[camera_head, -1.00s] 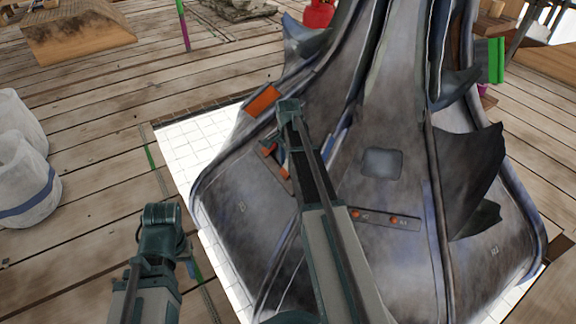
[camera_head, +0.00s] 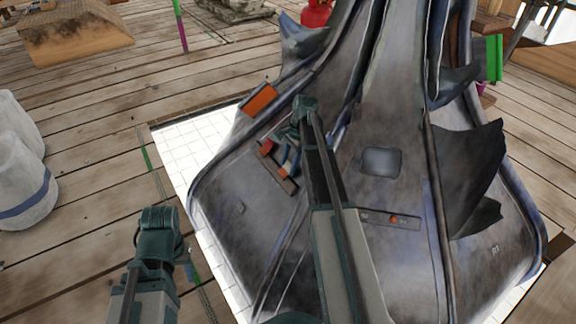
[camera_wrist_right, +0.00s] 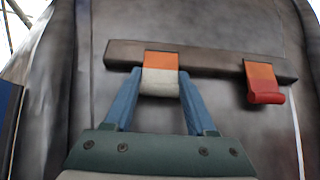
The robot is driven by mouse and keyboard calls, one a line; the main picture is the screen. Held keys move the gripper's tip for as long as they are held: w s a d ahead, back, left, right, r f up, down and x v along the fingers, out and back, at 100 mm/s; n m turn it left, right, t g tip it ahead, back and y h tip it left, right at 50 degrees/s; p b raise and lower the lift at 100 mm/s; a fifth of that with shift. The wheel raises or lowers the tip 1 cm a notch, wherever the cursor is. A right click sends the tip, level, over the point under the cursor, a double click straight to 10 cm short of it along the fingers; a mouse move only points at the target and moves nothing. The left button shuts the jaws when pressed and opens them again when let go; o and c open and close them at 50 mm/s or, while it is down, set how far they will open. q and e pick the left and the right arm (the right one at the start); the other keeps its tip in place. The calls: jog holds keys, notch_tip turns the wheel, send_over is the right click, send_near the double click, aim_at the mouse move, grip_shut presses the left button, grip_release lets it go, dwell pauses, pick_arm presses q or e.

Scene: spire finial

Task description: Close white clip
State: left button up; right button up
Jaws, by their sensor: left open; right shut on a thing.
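In the right wrist view, the white clip (camera_wrist_right: 160,83) hangs below an orange patch on a dark bar (camera_wrist_right: 205,60). My right gripper (camera_wrist_right: 161,88) is shut on the white clip, with one blue finger at each side of it. A red clip (camera_wrist_right: 266,92) hangs from the same bar further right. In the head view my right gripper (camera_head: 288,155) is at the bar (camera_head: 291,186) on the spire's left face, and the arm hides part of that face. The white clip cannot be made out there. My left gripper (camera_head: 188,265) is low at the left, mostly hidden by its arm and away from the spire.
The large grey spire (camera_head: 400,120) fills the centre and right, with fins at its sides. Another bar with an orange fitting (camera_head: 393,219) is on its front face. White sacks (camera_head: 22,170) stand at the left. The plank floor (camera_head: 100,120) between is clear.

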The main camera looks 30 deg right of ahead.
jog(key=o, duration=1.4)
jog(key=shift+c, duration=0.2)
jog(key=p+v, duration=1.3)
jog(key=shift+r, duration=0.4)
